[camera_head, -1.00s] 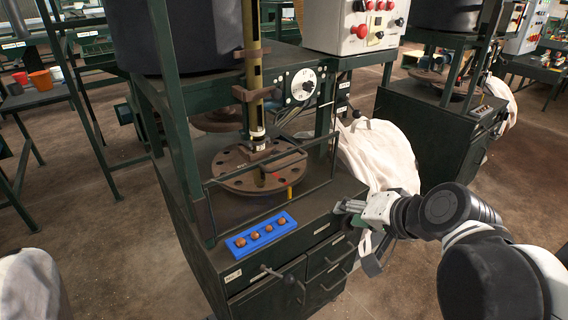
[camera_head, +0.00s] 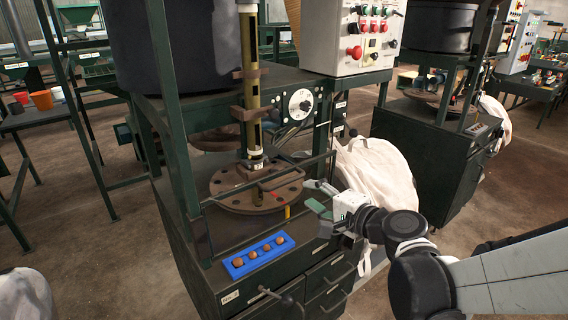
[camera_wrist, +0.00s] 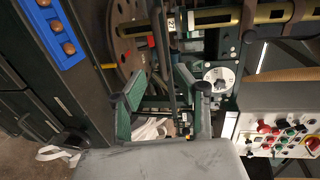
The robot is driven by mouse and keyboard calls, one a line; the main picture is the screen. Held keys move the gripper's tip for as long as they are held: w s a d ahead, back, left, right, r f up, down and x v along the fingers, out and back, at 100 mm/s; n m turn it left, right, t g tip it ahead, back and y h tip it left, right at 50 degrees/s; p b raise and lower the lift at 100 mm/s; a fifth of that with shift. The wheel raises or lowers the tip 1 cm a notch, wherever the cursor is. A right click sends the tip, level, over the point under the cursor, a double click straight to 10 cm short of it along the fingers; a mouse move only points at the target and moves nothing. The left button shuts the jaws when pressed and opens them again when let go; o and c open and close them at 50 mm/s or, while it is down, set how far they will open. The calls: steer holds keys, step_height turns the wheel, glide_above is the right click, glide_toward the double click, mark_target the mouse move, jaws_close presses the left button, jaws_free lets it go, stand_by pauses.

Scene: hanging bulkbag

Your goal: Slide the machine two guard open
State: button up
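The machine two guard (camera_head: 270,182) is a thin dark bar frame standing in front of the round rusty plate (camera_head: 232,192) on the green machine. Its right upright is near my gripper. My gripper (camera_head: 317,197) is open and empty, just right of the guard, with its fingers pointing left toward it. In the wrist view, the green-tipped fingers of my gripper (camera_wrist: 160,82) are spread apart. A dark guard bar (camera_wrist: 161,45) runs lengthwise through the gap between them in the picture. I cannot tell whether it touches either finger.
A blue tray (camera_head: 237,271) with several brown balls lies on the machine top. A dial (camera_head: 300,104) and a control box (camera_head: 340,30) are above my gripper. A white bulk bag (camera_head: 378,170) bulges behind my arm. Drawers (camera_head: 322,275) are below.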

mark_target(287, 183)
steer(key=b+x, duration=0.1)
steer(key=x, duration=1)
jaws_close()
